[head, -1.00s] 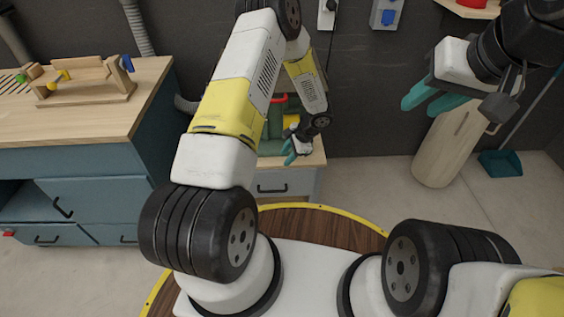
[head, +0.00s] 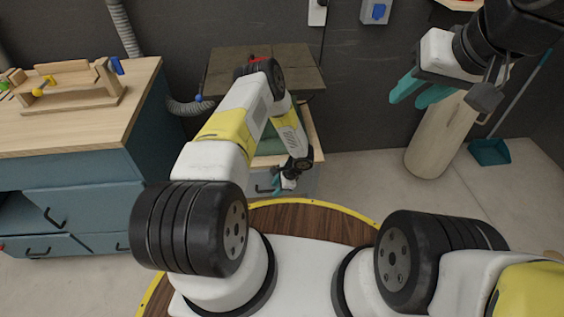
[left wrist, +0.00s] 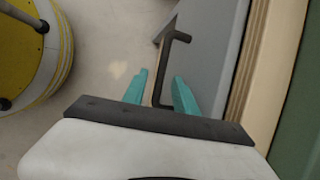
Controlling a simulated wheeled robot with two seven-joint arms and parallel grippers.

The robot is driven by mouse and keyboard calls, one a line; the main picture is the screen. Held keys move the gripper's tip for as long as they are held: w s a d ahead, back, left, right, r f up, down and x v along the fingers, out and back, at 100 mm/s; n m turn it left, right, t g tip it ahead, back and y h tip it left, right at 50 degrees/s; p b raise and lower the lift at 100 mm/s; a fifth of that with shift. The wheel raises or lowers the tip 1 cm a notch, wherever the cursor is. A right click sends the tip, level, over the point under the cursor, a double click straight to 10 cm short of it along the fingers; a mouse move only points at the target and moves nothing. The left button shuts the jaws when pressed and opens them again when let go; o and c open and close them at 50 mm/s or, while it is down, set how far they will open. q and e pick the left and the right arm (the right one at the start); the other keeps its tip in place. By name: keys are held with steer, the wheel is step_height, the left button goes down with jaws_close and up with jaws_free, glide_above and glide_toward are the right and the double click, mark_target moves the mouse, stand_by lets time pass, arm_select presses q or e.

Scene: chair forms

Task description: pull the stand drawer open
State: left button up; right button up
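The stand (head: 316,140) has a light wood top edge and a grey drawer front (head: 309,182), partly hidden by my left arm. The drawer's dark bar handle (head: 264,189) shows beside my left gripper (head: 283,186). In the left wrist view the dark handle (left wrist: 163,72) stands out from the grey drawer front (left wrist: 214,50) and reaches in between the two teal fingers of my left gripper (left wrist: 160,92). The fingers are apart, one on each side of the handle. My right gripper (head: 418,92) is open and empty, raised at the upper right.
A dark wooden panel (head: 225,75) lies behind my left arm. A beige cylinder (head: 432,145) and teal dustpan (head: 490,152) stand at the right.

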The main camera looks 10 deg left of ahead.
arm_select(q)
steer(key=shift+a+f, duration=0.1)
jaws_close()
steer(key=shift+w, duration=0.1)
stand_by(1.3)
